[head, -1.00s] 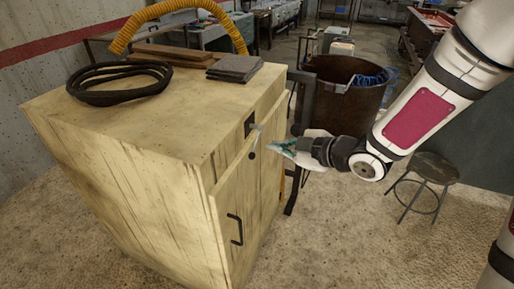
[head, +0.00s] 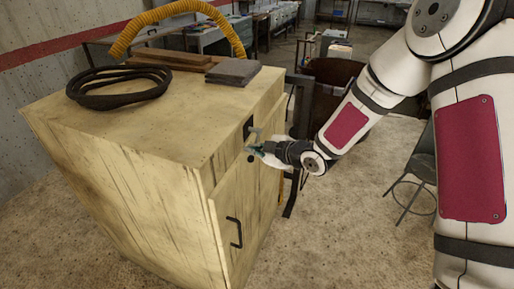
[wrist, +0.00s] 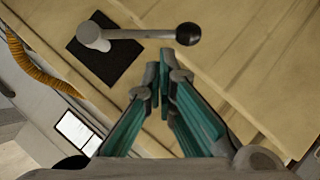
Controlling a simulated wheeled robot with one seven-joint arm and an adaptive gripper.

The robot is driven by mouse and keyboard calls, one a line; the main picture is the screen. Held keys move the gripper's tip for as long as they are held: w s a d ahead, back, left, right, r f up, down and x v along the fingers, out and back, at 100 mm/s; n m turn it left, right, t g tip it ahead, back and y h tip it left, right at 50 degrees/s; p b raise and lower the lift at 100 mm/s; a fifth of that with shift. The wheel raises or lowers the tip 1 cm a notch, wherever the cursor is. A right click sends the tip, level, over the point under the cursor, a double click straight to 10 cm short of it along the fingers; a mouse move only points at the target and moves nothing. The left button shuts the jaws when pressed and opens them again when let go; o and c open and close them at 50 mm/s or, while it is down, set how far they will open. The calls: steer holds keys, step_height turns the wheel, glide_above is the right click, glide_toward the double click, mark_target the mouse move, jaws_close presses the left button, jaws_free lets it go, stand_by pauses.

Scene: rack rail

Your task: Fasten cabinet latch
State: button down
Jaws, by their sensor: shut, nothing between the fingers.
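The pale wooden cabinet (head: 120,170) stands at the left, its front door (head: 228,205) carrying a black bar handle (head: 235,232). I cannot tell whether the door sits fully flush. The latch is a grey lever (wrist: 140,34) with a black ball knob (wrist: 188,33), pivoting on a black plate (wrist: 105,60); the plate also shows in the head view (head: 248,127). In the wrist view the lever points right, and its knob overlaps the seam between two wooden panels. My gripper (wrist: 160,72) is shut and empty, its green fingertips just below the knob in that picture, apparently not touching it.
A yellow hose (head: 180,8) arches behind. A brown drum (head: 330,90) and a stool (head: 415,175) stand right. The floor in front is open.

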steer(key=shift+w+f, duration=0.25)
steer(key=shift+f, duration=0.1)
